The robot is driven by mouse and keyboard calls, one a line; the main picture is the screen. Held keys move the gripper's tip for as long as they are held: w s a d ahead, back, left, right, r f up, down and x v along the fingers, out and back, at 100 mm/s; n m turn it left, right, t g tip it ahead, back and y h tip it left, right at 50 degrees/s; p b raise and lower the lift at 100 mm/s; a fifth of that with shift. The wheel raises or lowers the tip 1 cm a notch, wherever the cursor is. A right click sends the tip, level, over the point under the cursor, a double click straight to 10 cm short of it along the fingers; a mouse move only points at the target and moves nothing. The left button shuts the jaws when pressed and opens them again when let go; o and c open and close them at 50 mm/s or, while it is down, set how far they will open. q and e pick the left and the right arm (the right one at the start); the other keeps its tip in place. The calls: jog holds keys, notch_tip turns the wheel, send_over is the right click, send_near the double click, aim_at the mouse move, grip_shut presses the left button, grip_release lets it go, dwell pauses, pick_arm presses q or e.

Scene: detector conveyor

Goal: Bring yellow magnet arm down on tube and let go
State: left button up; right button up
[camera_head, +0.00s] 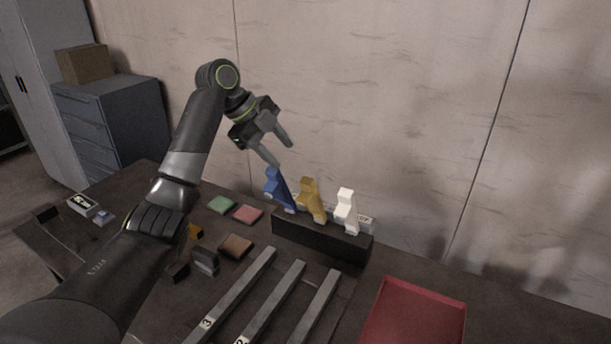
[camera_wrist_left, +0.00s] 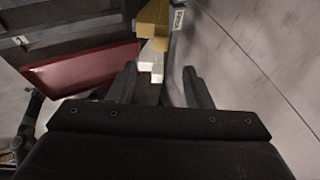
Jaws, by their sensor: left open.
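The yellow magnet arm (camera_head: 311,200) stands upright in the middle of a black holder (camera_head: 320,241), between a blue arm (camera_head: 279,190) and a white arm (camera_head: 346,211). My left gripper (camera_head: 285,156) is open and empty, above the blue arm and up-left of the yellow one, touching neither. In the left wrist view, the yellow arm (camera_wrist_left: 152,22) and white arm (camera_wrist_left: 150,62) show beyond the open fingers (camera_wrist_left: 160,75). I cannot make out a tube for certain. My right gripper is not in view.
Long grey bars (camera_head: 273,301), some numbered, lie on the dark table. A red tray (camera_head: 413,313) is at the right. Green (camera_head: 221,205), pink (camera_head: 248,214) and brown (camera_head: 236,246) pads lie left of the holder. The wall (camera_head: 400,110) stands close behind.

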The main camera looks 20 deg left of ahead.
aim_at(305, 181)
pick_arm(q)
jog(key=p+x, duration=0.2)
jog(key=x, duration=0.8)
jog(key=shift+w+d+r, duration=0.1)
jog(key=shift+w+d+f, duration=0.2)
jog(key=shift+d+f, duration=0.1)
jog(key=shift+f, duration=0.3)
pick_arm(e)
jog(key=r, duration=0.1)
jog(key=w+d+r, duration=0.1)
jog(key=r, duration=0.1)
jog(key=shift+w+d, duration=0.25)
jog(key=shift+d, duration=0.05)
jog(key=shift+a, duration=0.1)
pick_arm(q)
jog(key=shift+c, duration=0.6)
jog(key=c, duration=0.8)
jog(key=shift+o, duration=0.2)
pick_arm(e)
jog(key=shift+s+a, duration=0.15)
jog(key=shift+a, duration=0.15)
pick_arm(q)
jog(key=shift+s+f, duration=0.1)
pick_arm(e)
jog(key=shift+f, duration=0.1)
